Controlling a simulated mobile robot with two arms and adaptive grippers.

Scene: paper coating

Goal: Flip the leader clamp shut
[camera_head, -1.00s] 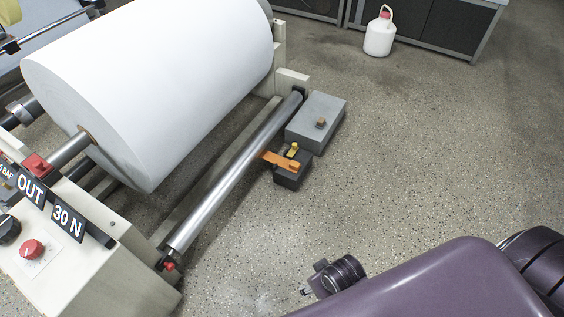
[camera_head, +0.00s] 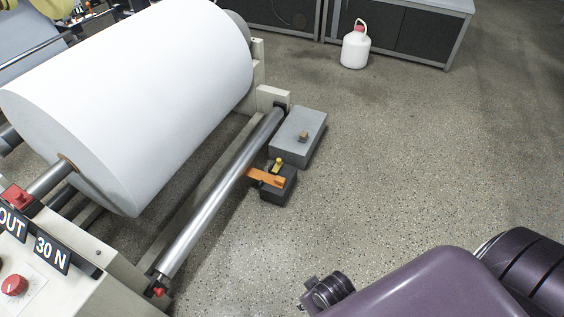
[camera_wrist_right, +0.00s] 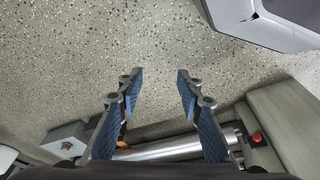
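An orange lever (camera_head: 264,177), which looks like the leader clamp, sits at a small dark block (camera_head: 281,189) beside the steel roller (camera_head: 222,192) in the head view. The lever points left toward the roller, with a small yellow piece (camera_head: 278,164) above it. I cannot tell whether the clamp is open or shut. In the right wrist view my right gripper (camera_wrist_right: 158,80) is open and empty, with bare floor between its fingertips. A bit of orange (camera_wrist_right: 122,133) shows behind its left finger, mostly hidden. My left gripper is in no view.
A large white paper roll (camera_head: 130,95) stands left of the roller. A grey box (camera_head: 299,138) adjoins the dark block. A control box with a red knob (camera_head: 14,284) is at bottom left. A white jug (camera_head: 354,50) stands at the back. The floor at centre right is clear.

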